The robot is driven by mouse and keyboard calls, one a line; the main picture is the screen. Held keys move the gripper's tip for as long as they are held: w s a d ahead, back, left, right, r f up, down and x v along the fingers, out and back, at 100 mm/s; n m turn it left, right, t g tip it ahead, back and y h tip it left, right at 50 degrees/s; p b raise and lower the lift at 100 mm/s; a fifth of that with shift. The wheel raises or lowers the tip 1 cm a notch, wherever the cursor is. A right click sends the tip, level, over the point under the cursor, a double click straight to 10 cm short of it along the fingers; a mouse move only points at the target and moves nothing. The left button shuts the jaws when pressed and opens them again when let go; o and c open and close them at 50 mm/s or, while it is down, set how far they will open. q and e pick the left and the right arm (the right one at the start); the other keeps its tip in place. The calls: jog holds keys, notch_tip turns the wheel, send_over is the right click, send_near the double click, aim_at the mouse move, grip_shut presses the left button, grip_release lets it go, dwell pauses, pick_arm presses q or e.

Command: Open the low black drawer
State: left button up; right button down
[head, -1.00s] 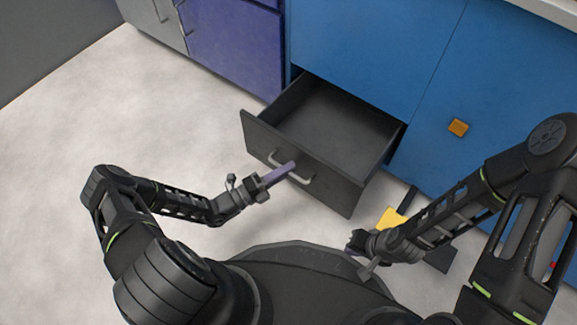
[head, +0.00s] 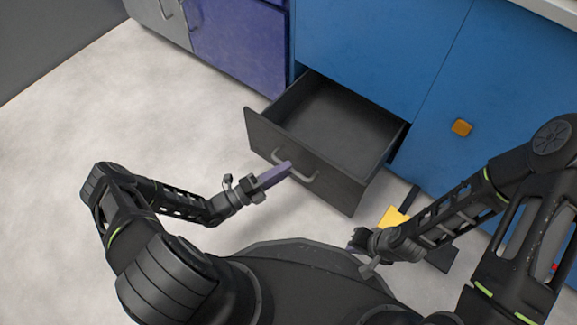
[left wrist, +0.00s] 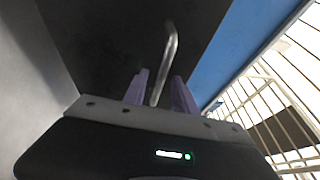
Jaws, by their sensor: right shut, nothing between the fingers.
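The low black drawer (head: 337,186) is pulled well out from under the blue cabinet, and its empty inside shows in the head view. Its grey bar handle (head: 299,173) is on the front panel. My left gripper (head: 288,168) is at the handle's left part, its purple fingers pointing at the drawer front. In the left wrist view the fingers (left wrist: 160,93) stand apart, and the handle (left wrist: 171,50) appears between or just beyond them, with no clear grip on it. My right gripper (head: 357,240) is shut and empty, low and right of the drawer.
A blue cabinet (head: 360,45) with an orange knob (head: 461,127) stands above and right of the drawer. A purple cabinet (head: 240,45) is to its left. A yellow thing (head: 393,217) lies near my right gripper, partly hidden. The pale floor (head: 90,115) at left is clear.

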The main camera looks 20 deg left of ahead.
pick_arm(q)
jog(key=v, duration=0.5)
jog(key=shift+s+a+p, duration=0.25)
jog(key=shift+p, duration=0.05)
